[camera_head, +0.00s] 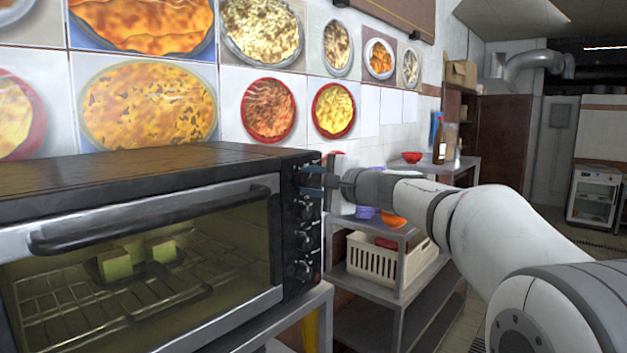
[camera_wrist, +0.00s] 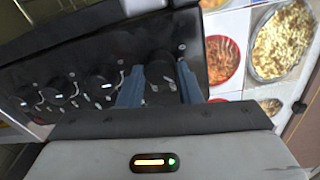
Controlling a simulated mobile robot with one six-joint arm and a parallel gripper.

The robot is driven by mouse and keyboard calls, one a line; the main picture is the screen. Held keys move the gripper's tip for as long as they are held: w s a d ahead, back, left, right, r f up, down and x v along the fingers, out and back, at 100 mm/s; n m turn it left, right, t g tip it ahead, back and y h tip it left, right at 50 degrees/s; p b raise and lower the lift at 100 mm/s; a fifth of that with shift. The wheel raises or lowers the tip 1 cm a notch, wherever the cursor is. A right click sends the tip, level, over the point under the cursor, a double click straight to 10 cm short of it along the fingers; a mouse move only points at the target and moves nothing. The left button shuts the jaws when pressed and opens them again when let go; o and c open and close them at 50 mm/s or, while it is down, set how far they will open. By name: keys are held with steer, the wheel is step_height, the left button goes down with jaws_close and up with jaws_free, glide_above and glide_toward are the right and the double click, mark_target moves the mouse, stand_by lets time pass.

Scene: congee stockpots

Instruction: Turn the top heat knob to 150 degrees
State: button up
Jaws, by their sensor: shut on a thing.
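The black toaster oven (camera_head: 150,165) stands at the left in the head view, with a column of knobs on its right front panel. My gripper (camera_head: 315,181) is at the top of that column. In the wrist view the two blue fingers of my gripper (camera_wrist: 159,82) are on either side of the dark top heat knob (camera_wrist: 160,88) and shut on it. Its pointer and setting cannot be read. In the head view the fingers largely hide this knob.
Several lower knobs (camera_head: 304,238) sit below the gripped one, close to my fingers. The oven door handle (camera_head: 150,220) sticks out to the left. A metal shelf (camera_head: 395,232) with a white basket (camera_head: 375,262) stands to the right, behind my arm.

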steer(key=m+p, duration=0.1)
steer(key=m, duration=0.3)
steer(key=shift+g+p, duration=0.3)
steer(key=shift+f+m+p, duration=0.15)
steer(key=shift+m+p, duration=0.3)
steer(key=shift+m, duration=0.75)
steer(key=o, duration=1)
steer(key=shift+b+v, duration=1.15)
steer(key=shift+v, duration=2.8)
steer(key=shift+w, duration=0.1)
